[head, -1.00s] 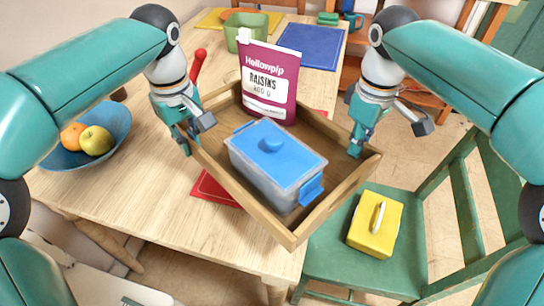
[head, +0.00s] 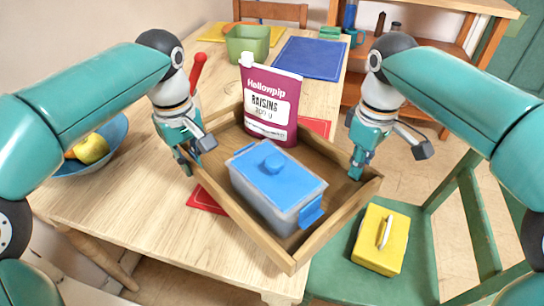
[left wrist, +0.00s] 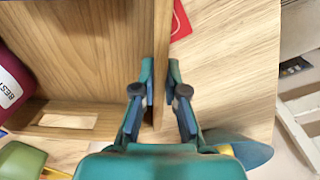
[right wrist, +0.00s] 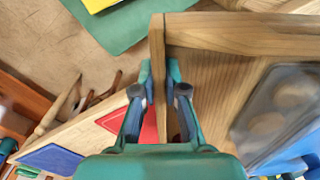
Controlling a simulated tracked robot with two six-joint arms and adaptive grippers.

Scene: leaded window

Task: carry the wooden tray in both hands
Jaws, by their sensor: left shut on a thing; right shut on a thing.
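The wooden tray (head: 262,241) is held between my two grippers, above the table and partly over its front edge. It carries a maroon raisins pouch (head: 271,105), standing upright, and a clear box with a blue lid (head: 275,180). My left gripper (head: 188,170) is shut on the tray's left wall; in the left wrist view its fingers (left wrist: 160,90) straddle the wall. My right gripper (head: 355,172) is shut on the tray's right wall, and the right wrist view shows its fingers (right wrist: 160,90) on both sides of that wall.
A green chair (head: 425,225) with a yellow box (head: 381,239) on its seat stands at the right. The table (head: 120,190) bears a blue fruit bowl (head: 110,150), a green bin (head: 247,43) and a blue mat (head: 309,58). Shelves stand behind.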

